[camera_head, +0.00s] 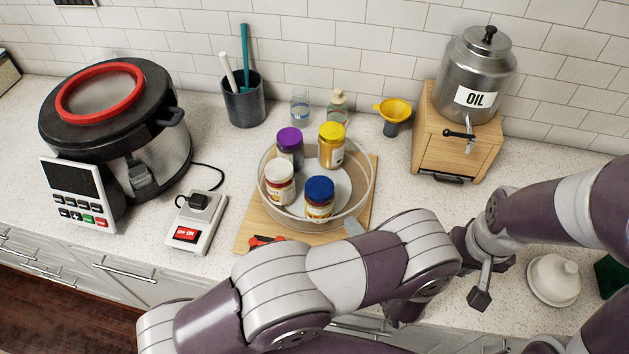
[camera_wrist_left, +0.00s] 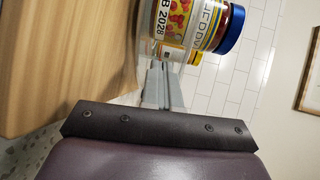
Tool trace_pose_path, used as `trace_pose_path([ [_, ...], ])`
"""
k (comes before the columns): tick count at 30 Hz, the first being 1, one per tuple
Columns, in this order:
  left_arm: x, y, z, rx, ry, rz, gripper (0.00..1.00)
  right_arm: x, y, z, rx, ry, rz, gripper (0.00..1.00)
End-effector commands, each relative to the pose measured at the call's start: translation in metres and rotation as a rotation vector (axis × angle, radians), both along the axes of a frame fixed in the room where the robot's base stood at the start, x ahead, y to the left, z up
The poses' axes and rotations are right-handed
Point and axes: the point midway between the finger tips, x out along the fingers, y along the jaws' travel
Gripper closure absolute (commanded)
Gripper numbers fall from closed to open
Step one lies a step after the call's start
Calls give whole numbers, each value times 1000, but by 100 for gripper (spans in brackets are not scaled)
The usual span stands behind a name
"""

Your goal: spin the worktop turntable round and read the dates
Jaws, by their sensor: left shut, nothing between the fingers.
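The round turntable (camera_head: 346,190) has a clear wall and stands on a wooden board (camera_head: 250,232). It carries a purple-lidded jar (camera_head: 290,145), a yellow-lidded jar (camera_head: 331,146), a white-lidded jar (camera_head: 279,184) and a blue-lidded jar (camera_head: 319,199). My left gripper (camera_head: 354,227) is shut and empty at the turntable's front right; contact with the wall is unclear. In the left wrist view its fingers (camera_wrist_left: 164,84) point towards the blue-lidded jar (camera_wrist_left: 205,22), whose label reads "B 2028", partly cut off. The other dates are unreadable. My right gripper (camera_head: 480,280) is at the right; its jaws are unclear.
A cooker (camera_head: 150,150) and a switch box (camera_head: 196,225) stand left. A utensil pot (camera_head: 243,103), glass bottles and a yellow funnel (camera_head: 394,109) stand behind. An oil can (camera_head: 478,70) sits on a wooden stand (camera_head: 440,155). A white domed dish (camera_head: 555,277) is at the right.

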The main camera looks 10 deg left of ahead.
Motion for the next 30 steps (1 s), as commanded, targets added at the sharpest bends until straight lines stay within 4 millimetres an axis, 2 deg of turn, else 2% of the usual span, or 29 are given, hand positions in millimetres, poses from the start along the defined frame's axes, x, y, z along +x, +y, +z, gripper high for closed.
trace_pose_path([
  [8, -1, 3, 0, 2, 1, 0, 100, 0, 0, 2, 0, 0, 0, 100],
  [19, -15, 17, 1, 2, 1, 0, 100, 0, 0, 12, 0, 0, 0, 100],
  [30, -16, 19, 0, 1, 1, 0, 100, 0, 0, 12, 0, 0, 0, 100],
])
